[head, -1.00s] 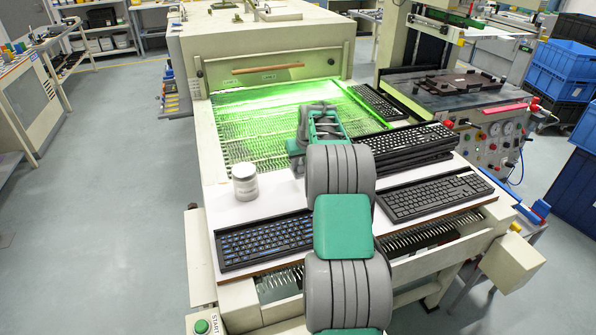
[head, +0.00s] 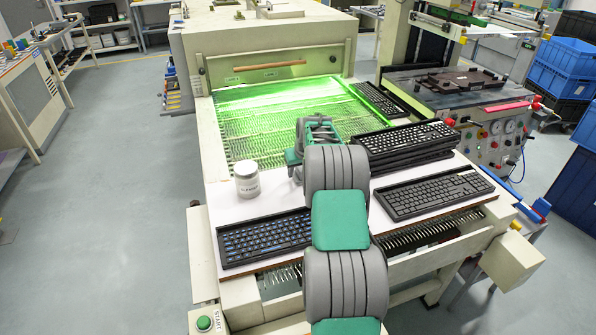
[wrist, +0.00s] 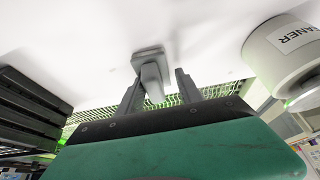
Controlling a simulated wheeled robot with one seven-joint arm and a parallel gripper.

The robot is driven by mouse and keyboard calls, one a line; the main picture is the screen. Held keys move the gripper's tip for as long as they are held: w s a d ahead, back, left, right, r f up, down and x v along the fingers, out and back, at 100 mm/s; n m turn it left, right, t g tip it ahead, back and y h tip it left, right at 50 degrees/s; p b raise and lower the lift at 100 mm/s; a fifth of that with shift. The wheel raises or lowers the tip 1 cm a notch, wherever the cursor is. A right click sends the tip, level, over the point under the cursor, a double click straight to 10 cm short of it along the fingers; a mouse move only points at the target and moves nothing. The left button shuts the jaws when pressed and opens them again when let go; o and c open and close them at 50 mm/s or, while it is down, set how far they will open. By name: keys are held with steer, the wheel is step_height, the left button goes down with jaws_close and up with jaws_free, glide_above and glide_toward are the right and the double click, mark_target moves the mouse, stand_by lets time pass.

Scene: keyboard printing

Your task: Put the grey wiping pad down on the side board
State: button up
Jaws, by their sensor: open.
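The grey wiping pad (wrist: 151,57) shows in the wrist view, with its flat base against the white side board (wrist: 85,35) and its grip pointing toward me. My gripper (wrist: 159,78) is open, with one finger on each side of the grip. The grip is close to the left finger; I cannot tell whether they touch. In the head view the side board (head: 222,210) lies across the front of the machine, and my arm hides the pad and fingertips.
A white cleaner jar (head: 247,180) stands left of my gripper and also shows close by in the wrist view (wrist: 285,55). Stacked keyboards (head: 408,145) are at right. Single keyboards lie front left (head: 265,237) and front right (head: 435,192). A green-lit mesh conveyor (head: 260,130) lies behind.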

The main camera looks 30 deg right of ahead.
steer(key=shift+r, duration=0.1)
steer(key=shift+r, duration=0.25)
steer(key=b+v, duration=0.2)
steer(key=v, duration=1)
steer(key=s+a+r+n, duration=0.1)
steer(key=s+a+r, duration=0.1)
steer(key=a, duration=0.5)
steer(key=s+a+r, duration=0.1)
steer(key=s+a, duration=0.2)
steer(key=a, duration=0.3)
steer(key=s+a+f+n, duration=0.1)
steer(key=s+a+f, duration=0.1)
steer(key=s+a, duration=0.7)
steer(key=s+a+f+n+g+y, duration=0.1)
steer(key=s+a+f, duration=0.2)
steer(key=s+a, duration=0.7)
steer(key=s, duration=0.4)
steer(key=shift+s, duration=0.35)
steer(key=shift+f, duration=0.15)
